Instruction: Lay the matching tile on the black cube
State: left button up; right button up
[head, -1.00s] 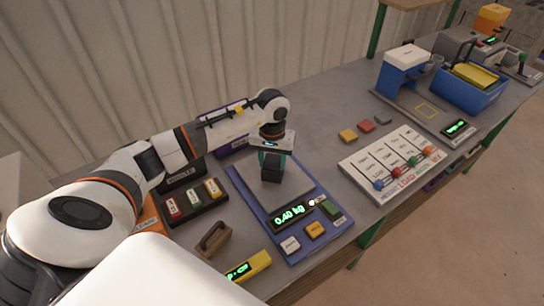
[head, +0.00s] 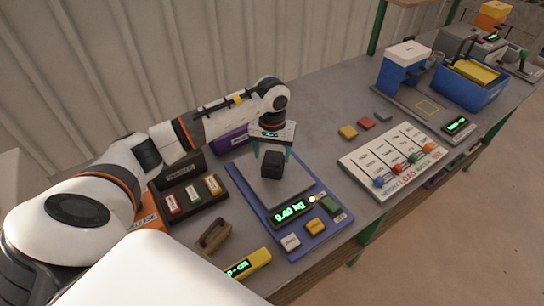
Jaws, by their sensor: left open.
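The black cube (head: 272,164) sits on the plate of the blue scale (head: 252,204), whose display shows about 0.40 kg. My left gripper (head: 272,153) is open, with its teal fingertips apart, just above and behind the cube. Three flat tiles lie on the grey table right of the scale: a yellow tile (head: 348,132), a red tile (head: 366,123) and a dark grey tile (head: 384,116). Nothing lies on the cube's top. My right gripper is not in view.
A white panel with coloured sliders (head: 395,160) lies right of the scale. A blue stand (head: 404,62) and a blue bin (head: 467,88) are farther right. Table between scale and tiles is clear.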

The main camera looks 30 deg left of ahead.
aim_at(272, 161)
pick_arm(q)
notch_tip(272, 161, up, 10)
jog(key=b, duration=0.3)
jog(key=shift+r, duration=0.15)
dwell(0.3)
